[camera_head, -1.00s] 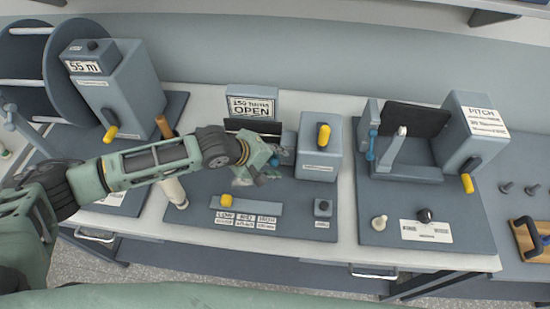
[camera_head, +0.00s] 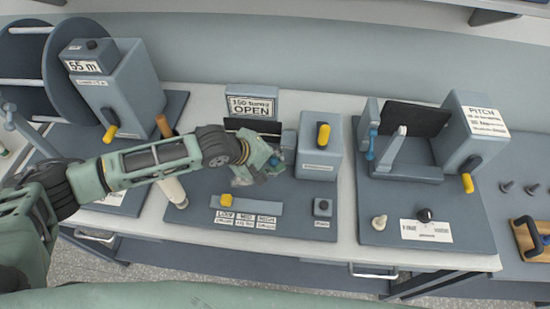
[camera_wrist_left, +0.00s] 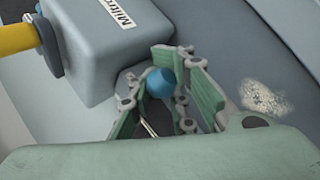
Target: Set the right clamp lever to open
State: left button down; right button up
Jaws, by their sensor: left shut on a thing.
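My left gripper (camera_head: 268,168) reaches over the middle station, just left of its grey motor box (camera_head: 318,155). In the left wrist view its green-padded fingers (camera_wrist_left: 168,98) are shut on a small blue ball knob (camera_wrist_left: 159,82), close beside the grey box. The knob looks like the end of a lever; its stem is mostly hidden by the fingers. Behind the gripper, the sign (camera_head: 251,106) reads "150 turns OPEN". My right gripper is not in view.
The box carries a yellow handle (camera_head: 323,136). In front lie a yellow slider (camera_head: 226,201) on a grey bar and a small push-button box (camera_head: 323,207). The right station (camera_head: 405,172) has another blue knob (camera_head: 372,145). A spool machine (camera_head: 112,85) stands at the left.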

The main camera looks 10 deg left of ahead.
pick_arm(q)
jog(key=shift+s+f, duration=0.1)
jog(key=shift+f, duration=0.05)
jog(key=shift+s+f+t, duration=0.15)
jog(key=shift+f+t, duration=0.1)
jog(key=shift+t, duration=0.05)
jog(key=shift+s+f+m+t+b, duration=0.3)
jog(key=shift+f+t+b, duration=0.4)
jog(key=shift+b, duration=0.4)
jog(key=t+b, duration=0.1)
jog(key=b, duration=0.1)
jog(key=f+m+t+b, duration=0.1)
jog(key=t+b, duration=0.1)
jog(key=shift+s+h+b, duration=0.1)
jog(key=shift+h+b, duration=0.2)
jog(key=shift+b, duration=0.1)
jog(key=shift+f+m+t+b, duration=0.1)
jog(key=shift+m+t+b, duration=0.3)
jog(key=shift+b, duration=0.5)
